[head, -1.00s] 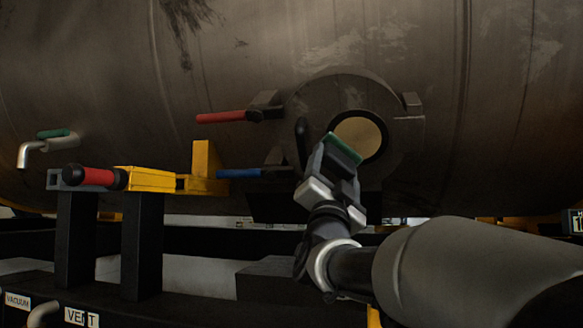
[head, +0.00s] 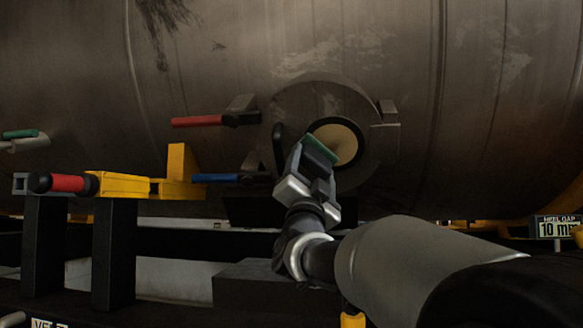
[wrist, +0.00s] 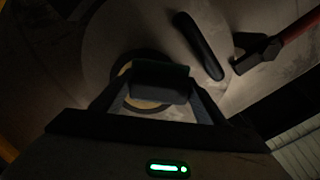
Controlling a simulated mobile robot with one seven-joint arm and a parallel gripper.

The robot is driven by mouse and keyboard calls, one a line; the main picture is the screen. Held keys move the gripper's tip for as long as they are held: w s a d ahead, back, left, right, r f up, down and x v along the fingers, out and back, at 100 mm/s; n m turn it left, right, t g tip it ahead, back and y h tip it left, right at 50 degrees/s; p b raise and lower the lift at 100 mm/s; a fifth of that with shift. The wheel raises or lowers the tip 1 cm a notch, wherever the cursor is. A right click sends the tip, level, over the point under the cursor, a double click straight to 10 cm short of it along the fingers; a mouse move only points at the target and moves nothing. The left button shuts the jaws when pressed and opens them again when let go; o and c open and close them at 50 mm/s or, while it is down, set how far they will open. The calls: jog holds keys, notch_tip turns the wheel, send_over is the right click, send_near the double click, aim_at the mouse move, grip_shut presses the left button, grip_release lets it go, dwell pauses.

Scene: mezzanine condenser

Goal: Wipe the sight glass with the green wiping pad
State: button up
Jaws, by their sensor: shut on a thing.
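The sight glass (head: 346,146) is a round amber pane in a dark ring on a disc-shaped cover on the tank. In the wrist view only the edges of the sight glass (wrist: 128,70) show around the pad. My gripper (head: 312,172) is shut on the green wiping pad (head: 321,149), in front of the lower left of the glass. In the wrist view the pad's dark block (wrist: 160,80) sits between my fingers and covers most of the glass. I cannot tell whether the pad touches the glass.
A black handle (head: 279,150) stands out from the cover just left of my gripper. Red (head: 197,121) and blue (head: 217,177) levers project further left. A yellow bracket (head: 180,165) stands beyond them. The tank face right of the cover is clear.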

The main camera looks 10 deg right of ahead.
aim_at(329, 158)
jog(key=shift+p+x, duration=0.55)
jog(key=shift+x, duration=0.5)
jog(key=shift+s+d+f+b, duration=0.15)
jog(key=shift+s+d+b, duration=0.1)
jog(key=shift+d+b, duration=0.4)
jog(key=shift+s+d+b, duration=0.2)
jog(key=shift+d+b, duration=0.2)
jog(key=shift+d, duration=0.1)
jog(key=shift+s+d+b, duration=0.15)
jog(key=shift+d+b, duration=0.2)
jog(key=shift+d, duration=0.15)
jog(key=shift+s+d+b, duration=0.25)
jog(key=shift+d, duration=0.6)
jog(key=shift+s+d+b, duration=0.25)
jog(key=shift+d, duration=0.55)
jog(key=shift+s+d, duration=0.2)
jog(key=shift+d, duration=0.4)
